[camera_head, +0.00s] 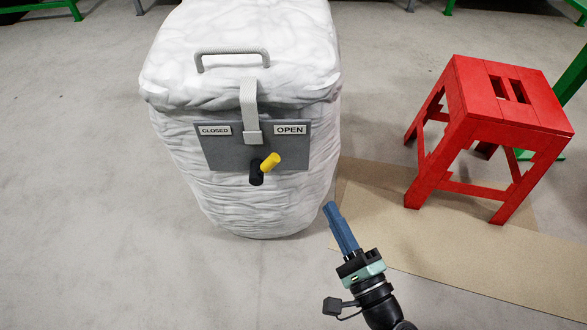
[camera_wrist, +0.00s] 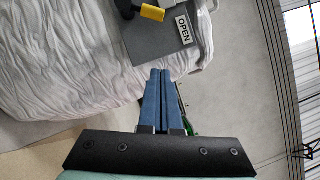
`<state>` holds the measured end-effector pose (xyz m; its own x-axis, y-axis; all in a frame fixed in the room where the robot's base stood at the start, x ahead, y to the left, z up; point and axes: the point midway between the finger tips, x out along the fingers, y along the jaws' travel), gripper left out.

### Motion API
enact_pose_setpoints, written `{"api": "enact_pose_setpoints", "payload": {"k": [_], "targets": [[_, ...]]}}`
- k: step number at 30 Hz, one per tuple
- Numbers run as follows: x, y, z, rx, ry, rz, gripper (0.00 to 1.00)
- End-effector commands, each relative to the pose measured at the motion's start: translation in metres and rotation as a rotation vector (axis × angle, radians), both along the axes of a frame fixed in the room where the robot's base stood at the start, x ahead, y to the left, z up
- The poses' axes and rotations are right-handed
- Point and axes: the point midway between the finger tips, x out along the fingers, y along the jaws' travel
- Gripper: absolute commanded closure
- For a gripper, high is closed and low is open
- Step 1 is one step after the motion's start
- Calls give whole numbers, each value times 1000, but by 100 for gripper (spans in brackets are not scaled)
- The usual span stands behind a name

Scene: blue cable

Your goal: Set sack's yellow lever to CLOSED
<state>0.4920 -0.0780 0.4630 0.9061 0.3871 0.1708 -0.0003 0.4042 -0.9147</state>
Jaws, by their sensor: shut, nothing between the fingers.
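The white sack (camera_head: 225,60) stands on the floor with a grey plate (camera_head: 228,157) on its front. The plate carries a CLOSED label (camera_head: 215,130) at left and an OPEN label (camera_head: 290,129) at right. The yellow lever (camera_head: 269,162) sits on a black pivot and tilts up and right, toward OPEN. It also shows at the top of the wrist view (camera_wrist: 153,12). My gripper (camera_head: 330,207) is shut and empty, with blue fingers. It is below and right of the lever in the head view, apart from it. The fingertips also show in the wrist view (camera_wrist: 161,72).
A red stool (camera_head: 505,95) stands to the right of the sack. A flat brown sheet (camera_head: 450,235) lies on the floor below the stool. A grey handle (camera_head: 232,52) and strap are on the sack's top. Floor left of the sack is clear.

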Motion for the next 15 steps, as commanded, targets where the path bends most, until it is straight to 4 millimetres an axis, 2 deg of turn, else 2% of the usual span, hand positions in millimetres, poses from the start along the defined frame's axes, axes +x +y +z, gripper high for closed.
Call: {"api": "enact_pose_setpoints", "payload": {"k": [4, 8, 15], "targets": [[6, 3, 1, -1, -2, 1, 100], [23, 11, 3, -2, -4, 5, 100], [70, 30, 11, -3, -5, 3, 100]]}}
